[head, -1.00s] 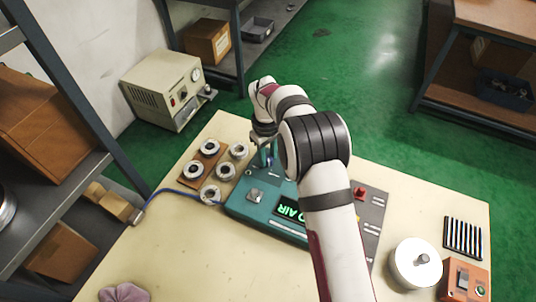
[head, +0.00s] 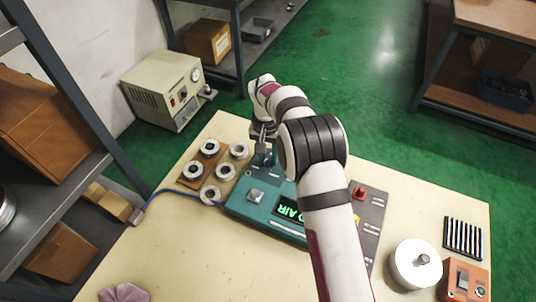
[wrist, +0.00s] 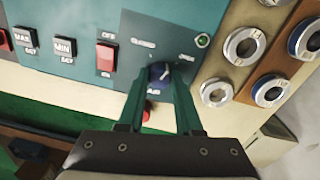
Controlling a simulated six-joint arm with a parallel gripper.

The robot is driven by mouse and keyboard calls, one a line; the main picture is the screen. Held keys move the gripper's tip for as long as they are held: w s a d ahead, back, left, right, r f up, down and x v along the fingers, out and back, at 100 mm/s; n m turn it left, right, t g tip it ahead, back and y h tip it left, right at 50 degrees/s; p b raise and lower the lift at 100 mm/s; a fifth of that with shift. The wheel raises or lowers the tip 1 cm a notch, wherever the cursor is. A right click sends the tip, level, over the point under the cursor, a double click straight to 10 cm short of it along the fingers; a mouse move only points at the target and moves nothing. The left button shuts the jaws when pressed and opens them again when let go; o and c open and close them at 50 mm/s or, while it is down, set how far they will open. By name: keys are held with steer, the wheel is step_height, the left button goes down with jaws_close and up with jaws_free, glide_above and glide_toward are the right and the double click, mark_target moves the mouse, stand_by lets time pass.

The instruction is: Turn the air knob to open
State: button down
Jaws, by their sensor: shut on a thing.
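The air knob (wrist: 159,71) is a dark blue round knob with a pale pointer line, on the teal panel of the tester (head: 236,206). The pointer appears to lean up and right in the wrist view. Small labels sit above left and right of it, too blurred to read surely. My gripper (wrist: 160,78) has its two dark green fingers on either side of the knob, shut on it. In the head view my gripper (head: 265,153) is at the tester's far edge and the knob is hidden.
A red rocker switch (wrist: 106,58) and MIN and MAX buttons are on the same panel. A blue hose (head: 170,191) runs to the tester's left. The table's front left is mostly clear.

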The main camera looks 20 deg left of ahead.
mark_target(267, 157)
steer(key=shift+m, duration=2.1)
steer(key=c, duration=0.6)
jaws_free()
steer(key=r, duration=1.5)
steer(key=shift+w+a+r, duration=0.1)
steer(key=shift+a+r, duration=0.15)
steer(key=shift+r, duration=0.15)
